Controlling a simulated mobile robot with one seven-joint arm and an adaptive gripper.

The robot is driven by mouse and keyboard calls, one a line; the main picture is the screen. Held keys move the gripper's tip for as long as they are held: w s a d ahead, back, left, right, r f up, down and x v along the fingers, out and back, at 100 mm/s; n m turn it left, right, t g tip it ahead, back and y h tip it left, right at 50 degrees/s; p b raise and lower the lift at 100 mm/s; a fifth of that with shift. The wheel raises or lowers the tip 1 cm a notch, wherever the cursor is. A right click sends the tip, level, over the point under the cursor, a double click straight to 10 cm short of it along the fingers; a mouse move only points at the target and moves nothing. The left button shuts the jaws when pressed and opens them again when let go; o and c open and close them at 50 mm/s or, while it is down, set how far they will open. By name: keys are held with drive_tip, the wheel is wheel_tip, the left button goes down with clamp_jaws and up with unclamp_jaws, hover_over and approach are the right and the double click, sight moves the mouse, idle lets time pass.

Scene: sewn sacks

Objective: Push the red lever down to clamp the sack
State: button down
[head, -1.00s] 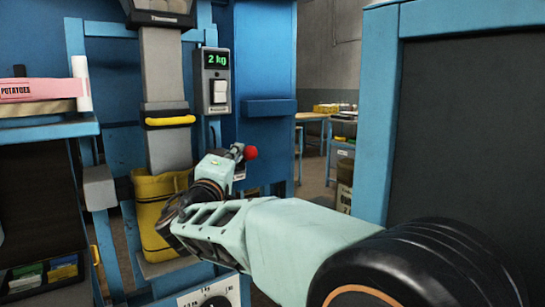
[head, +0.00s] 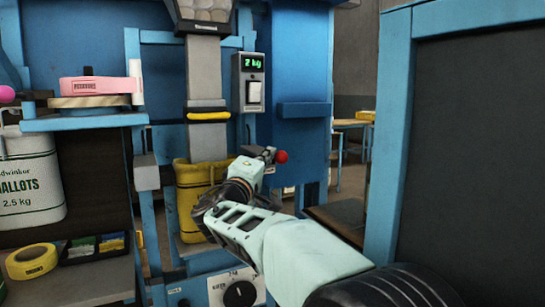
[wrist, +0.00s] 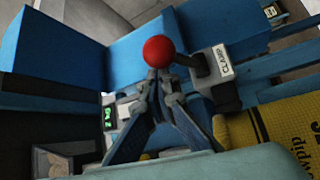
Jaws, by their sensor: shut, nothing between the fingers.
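The red lever's round knob (head: 281,156) stands at the right of the filling spout, and it also shows in the wrist view (wrist: 157,52). Its dark rod runs right to a pivot beside a "CLAMP" label (wrist: 221,60). My gripper (head: 270,154) is shut and empty, right by the knob. In the wrist view its fingertips (wrist: 161,76) come together just below the knob in the picture; I cannot tell whether they touch it. The yellow sack (head: 188,215) hangs open around the grey spout, partly hidden by my arm. Its printed side shows in the wrist view (wrist: 270,130).
A scale display (head: 254,63) reading 2 kg sits above the lever. A blue cabinet panel (head: 395,130) stands close on the right. A dial (head: 238,293) is below.

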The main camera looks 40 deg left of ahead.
drive_tip(key=shift+d+f, duration=0.15)
drive_tip(key=shift+f, duration=0.25)
idle(0.5)
